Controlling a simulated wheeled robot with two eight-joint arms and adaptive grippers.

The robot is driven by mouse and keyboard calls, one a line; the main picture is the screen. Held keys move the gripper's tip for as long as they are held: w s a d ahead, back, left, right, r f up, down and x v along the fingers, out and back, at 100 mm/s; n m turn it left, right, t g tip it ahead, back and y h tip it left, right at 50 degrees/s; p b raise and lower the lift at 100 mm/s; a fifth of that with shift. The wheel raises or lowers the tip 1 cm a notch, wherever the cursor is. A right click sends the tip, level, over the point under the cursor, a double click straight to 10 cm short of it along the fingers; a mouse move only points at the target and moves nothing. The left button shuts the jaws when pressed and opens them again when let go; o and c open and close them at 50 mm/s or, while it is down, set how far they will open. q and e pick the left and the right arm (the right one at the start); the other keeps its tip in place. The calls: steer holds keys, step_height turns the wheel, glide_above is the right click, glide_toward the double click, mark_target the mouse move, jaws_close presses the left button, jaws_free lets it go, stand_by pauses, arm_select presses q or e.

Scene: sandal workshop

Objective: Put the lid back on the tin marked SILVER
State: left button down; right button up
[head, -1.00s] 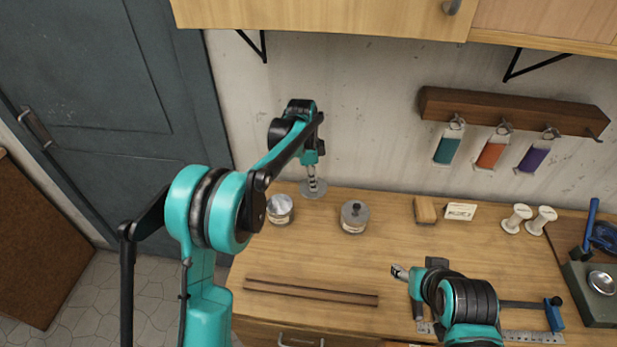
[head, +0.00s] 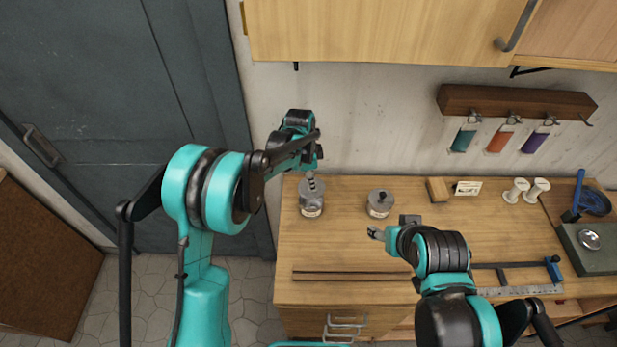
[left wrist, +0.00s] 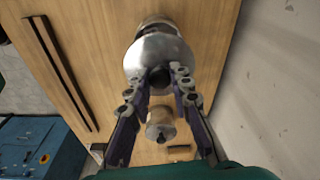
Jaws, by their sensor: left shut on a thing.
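My left gripper (head: 312,180) is shut on the knob of a round grey metal lid (left wrist: 152,52). The lid is over the left tin (head: 311,210), a small round tin with a pale label, and hides its mouth. I cannot tell whether the lid touches the rim. The label is too small to read. In the left wrist view the fingertips (left wrist: 160,77) grip the dark knob, and the tin (left wrist: 158,20) shows beyond the lid. My right gripper (head: 376,234) is above the front of the bench; its jaw opening is unclear.
A second tin (head: 380,205), with its lid on, stands to the right. A wooden block (head: 437,190), a small card (head: 467,188) and white spools (head: 515,190) stand along the back. Dark strips (head: 345,275) lie in front. The wall is close behind the tins.

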arm_select(q)
steer(key=shift+f+b, duration=1.75)
steer(key=shift+f, duration=1.15)
steer(key=shift+b, duration=0.35)
steer(key=shift+f+b, duration=0.15)
steer(key=shift+b, duration=0.35)
stand_by(0.4)
steer(key=c, duration=1.3)
jaws_free()
steer(key=shift+o, duration=0.4)
steer(key=o, duration=0.4)
